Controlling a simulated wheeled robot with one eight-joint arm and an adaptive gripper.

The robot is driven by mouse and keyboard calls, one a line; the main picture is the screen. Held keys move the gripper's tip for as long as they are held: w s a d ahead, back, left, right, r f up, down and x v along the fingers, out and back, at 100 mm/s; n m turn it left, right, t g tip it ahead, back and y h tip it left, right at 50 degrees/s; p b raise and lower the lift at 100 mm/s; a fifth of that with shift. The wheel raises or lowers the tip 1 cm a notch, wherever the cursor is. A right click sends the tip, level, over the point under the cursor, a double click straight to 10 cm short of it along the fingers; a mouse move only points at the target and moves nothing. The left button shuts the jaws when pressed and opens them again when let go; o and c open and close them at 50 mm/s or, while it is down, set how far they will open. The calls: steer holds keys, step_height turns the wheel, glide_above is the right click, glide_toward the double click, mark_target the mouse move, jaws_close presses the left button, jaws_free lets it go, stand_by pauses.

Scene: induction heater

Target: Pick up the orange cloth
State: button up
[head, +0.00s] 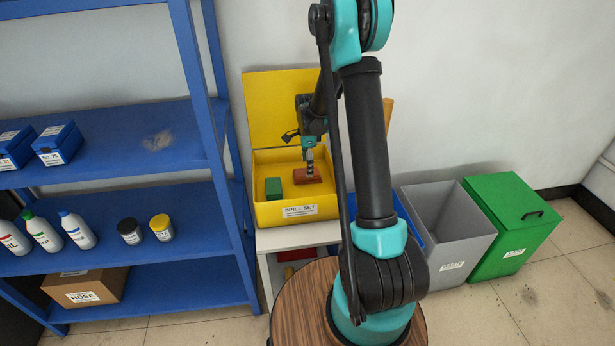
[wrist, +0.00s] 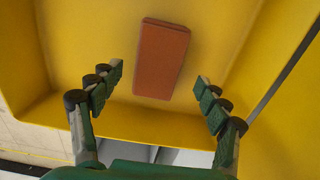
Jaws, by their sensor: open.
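The orange cloth (head: 308,180) is a folded block lying in the yellow spill set box (head: 285,212), right of a green block (head: 273,187). In the wrist view the cloth (wrist: 161,58) lies on the yellow box floor, slightly tilted. My gripper (wrist: 158,82) is open, its two green fingers spread wide to the left and right of the cloth's lower end, with nothing between them held. In the head view my gripper (head: 309,160) is over the cloth, inside the box. Whether the fingertips touch the box floor cannot be told.
The yellow box has its lid (head: 278,105) raised against the wall and stands on a white stand (head: 280,240). A blue shelf (head: 150,195) with bottles is at left. A grey bin (head: 440,225) and a green bin (head: 515,230) stand at right.

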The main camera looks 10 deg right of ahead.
steer(key=shift+s+f, duration=0.2)
steer(key=shift+f, duration=1.75)
steer(key=shift+c, duration=0.4)
steer(key=c, duration=1.1)
steer(key=shift+c, duration=0.3)
steer(key=shift+r, duration=0.1)
step_height(320, 180, up, 20)
